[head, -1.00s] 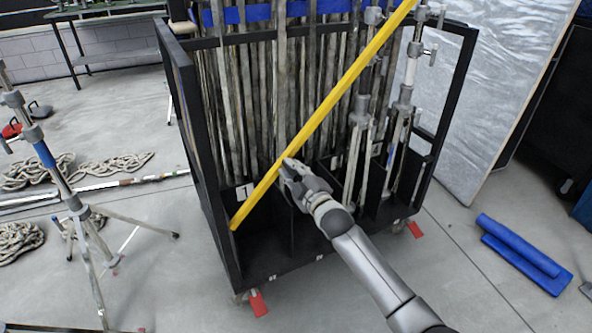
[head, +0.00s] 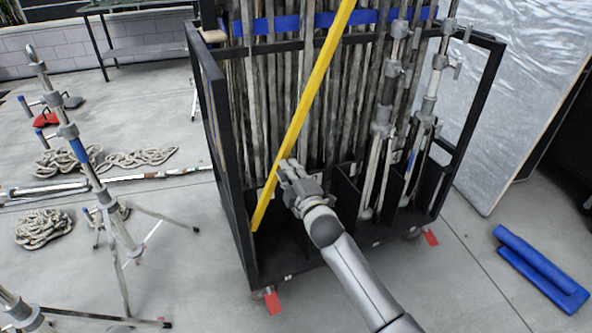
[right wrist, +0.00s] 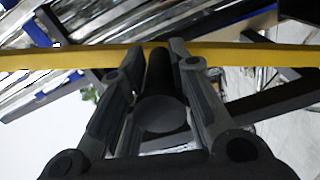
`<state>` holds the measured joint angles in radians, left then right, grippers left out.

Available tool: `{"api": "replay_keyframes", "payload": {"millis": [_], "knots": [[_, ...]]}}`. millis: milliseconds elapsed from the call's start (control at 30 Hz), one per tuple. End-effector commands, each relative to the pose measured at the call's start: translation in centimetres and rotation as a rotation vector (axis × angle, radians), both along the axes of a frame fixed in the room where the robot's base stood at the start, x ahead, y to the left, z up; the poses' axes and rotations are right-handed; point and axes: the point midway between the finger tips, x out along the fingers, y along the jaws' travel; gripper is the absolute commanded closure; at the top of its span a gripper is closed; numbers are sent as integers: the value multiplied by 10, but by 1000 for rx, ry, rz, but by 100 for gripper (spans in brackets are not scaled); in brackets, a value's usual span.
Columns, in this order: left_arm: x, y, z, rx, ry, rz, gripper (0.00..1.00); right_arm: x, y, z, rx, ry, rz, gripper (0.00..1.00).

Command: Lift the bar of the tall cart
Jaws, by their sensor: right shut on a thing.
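A long yellow bar (head: 304,110) leans steeply at the front of the tall black cart (head: 213,120). Its lower end is inside the cart's front left compartment and its top runs out of the picture. My right gripper (head: 286,167) is shut on the bar's lower half. In the right wrist view the bar (right wrist: 240,56) crosses at the fingertips (right wrist: 156,55), with a dark rounded shape between the fingers. My left gripper is out of view.
Several grey poles (head: 255,110) stand in the cart behind a blue strap (head: 265,26). A metal stand (head: 110,205) and coiled ropes (head: 42,228) are at the left. Blue pads (head: 540,272) lie at the right. Grey floor is clear at the front right.

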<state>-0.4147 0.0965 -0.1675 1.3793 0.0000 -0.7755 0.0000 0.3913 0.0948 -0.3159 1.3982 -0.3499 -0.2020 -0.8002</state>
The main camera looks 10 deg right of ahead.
Motion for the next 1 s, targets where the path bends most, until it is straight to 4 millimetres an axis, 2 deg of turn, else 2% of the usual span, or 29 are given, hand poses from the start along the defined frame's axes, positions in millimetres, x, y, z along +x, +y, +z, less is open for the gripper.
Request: {"api": "replay_keyframes", "payload": {"millis": [267,733,767,900,967,1000], "knots": [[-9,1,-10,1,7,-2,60,-3,12,2,-39,-4,3,100],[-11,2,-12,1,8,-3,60,-3,13,2,-47,-4,2,100],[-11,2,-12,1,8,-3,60,-3,13,2,-47,-4,2,78],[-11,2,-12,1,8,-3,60,-3,12,1,-47,-4,2,60],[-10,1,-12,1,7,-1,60,-3,12,1,-47,-4,2,60],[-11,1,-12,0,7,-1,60,-4,12,1,-47,-3,2,57]]}}
